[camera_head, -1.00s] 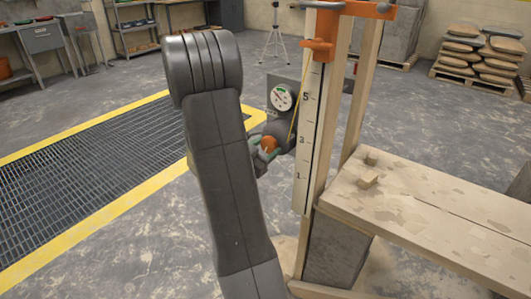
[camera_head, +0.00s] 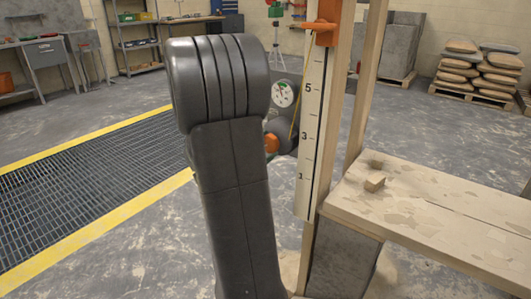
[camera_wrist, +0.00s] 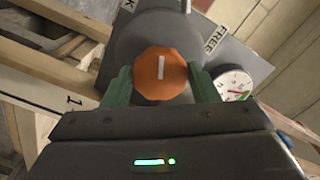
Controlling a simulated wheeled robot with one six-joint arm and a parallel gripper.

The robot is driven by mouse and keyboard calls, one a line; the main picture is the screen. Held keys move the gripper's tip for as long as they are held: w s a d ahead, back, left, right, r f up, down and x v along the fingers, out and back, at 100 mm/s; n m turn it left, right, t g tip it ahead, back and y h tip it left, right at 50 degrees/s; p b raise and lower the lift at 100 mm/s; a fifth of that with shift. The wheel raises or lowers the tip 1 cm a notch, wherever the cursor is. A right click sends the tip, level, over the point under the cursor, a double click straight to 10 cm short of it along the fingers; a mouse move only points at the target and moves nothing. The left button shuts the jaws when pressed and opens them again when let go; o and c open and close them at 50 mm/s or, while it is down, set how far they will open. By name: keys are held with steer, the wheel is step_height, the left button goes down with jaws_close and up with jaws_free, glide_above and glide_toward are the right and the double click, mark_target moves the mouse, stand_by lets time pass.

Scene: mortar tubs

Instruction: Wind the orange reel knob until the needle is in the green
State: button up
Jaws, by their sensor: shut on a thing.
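The orange faceted reel knob (camera_wrist: 160,73) has a white mark, near upright in the wrist view. My gripper (camera_wrist: 162,80) has its two green fingers on either side of it, shut on it. The knob (camera_head: 272,143) also shows in the head view, partly behind my arm. It sits on a grey round reel (camera_wrist: 150,42). The white dial gauge (camera_wrist: 235,85) is right of the knob in the wrist view, partly cut off by my gripper. In the head view the gauge (camera_head: 285,94) shows a green band; its needle is too small to read surely.
A numbered white scale (camera_head: 310,140) stands on a wooden post beside the reel, under an orange bracket (camera_head: 322,25). A plank bench (camera_head: 430,205) is at the right. A label reading FREE (camera_wrist: 214,40) is on the reel's plate. Yellow-edged floor grating (camera_head: 90,170) lies left.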

steer(key=shift+m, duration=0.4)
steer(key=o, duration=1)
steer(key=p+v, duration=0.2)
steer(key=v, duration=1.1)
steer(key=shift+s+a, duration=0.25)
steer(key=shift+s, duration=0.1)
